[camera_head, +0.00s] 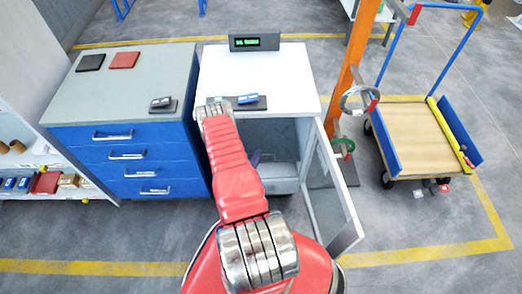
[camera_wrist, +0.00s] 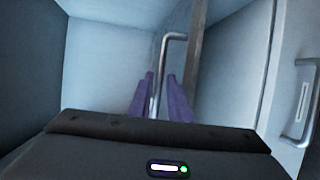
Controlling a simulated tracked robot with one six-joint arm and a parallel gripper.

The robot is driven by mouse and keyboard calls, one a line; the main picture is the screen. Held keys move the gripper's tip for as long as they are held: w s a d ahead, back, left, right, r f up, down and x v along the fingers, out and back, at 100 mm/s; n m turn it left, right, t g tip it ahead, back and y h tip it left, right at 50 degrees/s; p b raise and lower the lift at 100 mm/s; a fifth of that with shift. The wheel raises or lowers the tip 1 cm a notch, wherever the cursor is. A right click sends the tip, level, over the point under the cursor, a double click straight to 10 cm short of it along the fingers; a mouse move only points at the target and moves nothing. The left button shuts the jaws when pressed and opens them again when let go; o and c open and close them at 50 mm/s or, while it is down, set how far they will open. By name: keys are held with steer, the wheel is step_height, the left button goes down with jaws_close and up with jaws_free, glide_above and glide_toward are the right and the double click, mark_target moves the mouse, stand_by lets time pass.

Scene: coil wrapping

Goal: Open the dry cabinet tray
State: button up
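The dry cabinet (camera_head: 290,75) has a white top, and its door (camera_head: 333,190) stands open to the right. Inside, low down, is a light grey tray (camera_head: 283,172).
A white panel with another metal handle (camera_wrist: 307,95) is close on the right in the wrist view. The blue drawer unit (camera_head: 125,160) stands left of the cabinet. An orange post (camera_head: 352,75) and a cart (camera_head: 420,140) stand to the right. The floor in front is mostly clear.

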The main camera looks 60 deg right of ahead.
steer(key=shift+w+d+f, duration=0.1)
steer(key=shift+d+f, duration=0.1)
steer(key=shift+d, duration=0.8)
steer(key=shift+w+d+f, duration=0.1)
steer(key=shift+d+f, duration=0.05)
steer(key=shift+d, duration=0.8)
steer(key=shift+d+f, duration=0.2)
steer(key=shift+d, duration=0.8)
steer(key=shift+c, duration=0.4)
jaws_close()
steer(key=shift+a+f, duration=0.1)
steer(key=shift+a, duration=0.3)
steer(key=shift+d, duration=0.15)
steer(key=shift+s, duration=0.1)
